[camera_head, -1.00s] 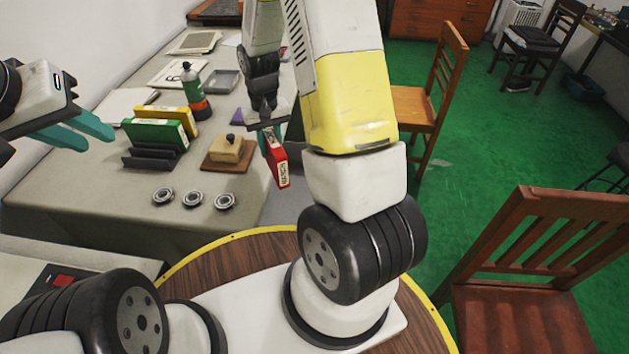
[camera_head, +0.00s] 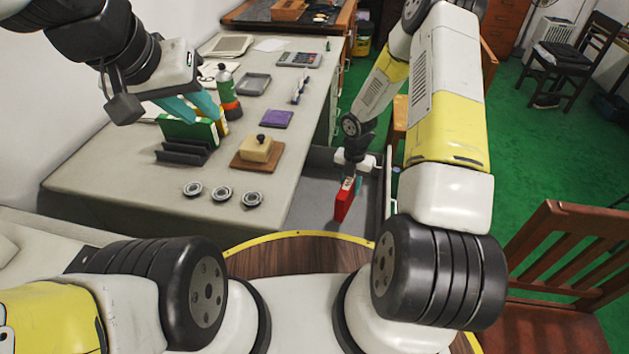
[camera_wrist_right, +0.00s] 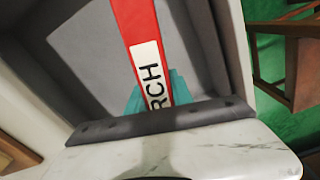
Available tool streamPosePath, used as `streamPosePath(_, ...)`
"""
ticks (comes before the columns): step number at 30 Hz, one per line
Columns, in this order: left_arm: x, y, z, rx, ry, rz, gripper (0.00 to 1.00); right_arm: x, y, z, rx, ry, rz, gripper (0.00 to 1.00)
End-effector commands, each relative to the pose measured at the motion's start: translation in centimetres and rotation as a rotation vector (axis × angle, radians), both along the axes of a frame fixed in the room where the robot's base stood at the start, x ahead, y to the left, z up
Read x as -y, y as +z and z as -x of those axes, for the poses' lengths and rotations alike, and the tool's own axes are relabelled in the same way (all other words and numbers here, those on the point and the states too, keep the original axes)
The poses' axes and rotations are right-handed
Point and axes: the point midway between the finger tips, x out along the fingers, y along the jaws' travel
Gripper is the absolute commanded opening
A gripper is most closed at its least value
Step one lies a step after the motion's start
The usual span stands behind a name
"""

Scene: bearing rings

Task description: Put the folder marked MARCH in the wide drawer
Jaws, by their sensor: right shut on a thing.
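My right gripper (camera_head: 355,183) is shut on a red folder (camera_head: 344,203). The folder hangs upright over an open grey drawer (camera_head: 316,193) at the right side of the desk; I cannot tell whether its lower edge touches the drawer floor. In the right wrist view the folder (camera_wrist_right: 139,32) runs between the teal fingers (camera_wrist_right: 155,92), with the letters "RCH" showing on its white label and the rest hidden. The drawer's grey floor lies beyond it. My left gripper (camera_head: 190,107) is open and empty, its fingers close to the green folder (camera_head: 188,131) in the rack.
A black rack (camera_head: 183,153) holds the green folder, with a yellow one (camera_head: 221,126) behind. Three bearing rings (camera_head: 221,194), a wooden block on a board (camera_head: 257,152), a purple pad (camera_head: 276,119) and a bottle (camera_head: 226,88) stand on the desk. A chair (camera_head: 560,255) is at right.

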Motion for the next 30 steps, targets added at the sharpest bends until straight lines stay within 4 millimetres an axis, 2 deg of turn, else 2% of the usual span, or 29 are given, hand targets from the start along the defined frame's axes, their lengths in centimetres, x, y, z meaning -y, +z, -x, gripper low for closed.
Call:
streamPosePath(3,0.0,0.0,0.0,0.0,0.0,0.0,0.28,-0.2,-1.1,-0.2,0.0,0.16,0.0,0.0)
streamPosePath(7,0.0,0.0,0.0,0.0,0.0,0.0,0.28,-0.3,-2.4,-0.2,-0.002,0.235,0.0,0.0)
streamPosePath(15,0.0,0.0,0.0,0.0,0.0,0.0,0.28,-0.3,-7.1,-0.2,0.0,0.242,0.001,0.0)
streamPosePath(20,0.0,0.0,0.0,0.0,0.0,0.0,0.28,-0.3,-8.2,-0.2,-0.001,0.24,0.002,0.0)
streamPosePath(27,0.0,0.0,0.0,0.0,0.0,0.0,0.28,-0.3,-11.3,-0.2,-0.001,0.24,0.001,0.0)
streamPosePath(30,0.0,0.0,0.0,0.0,0.0,0.0,0.28,-0.3,-11.5,-0.2,0.001,0.239,0.0,0.0)
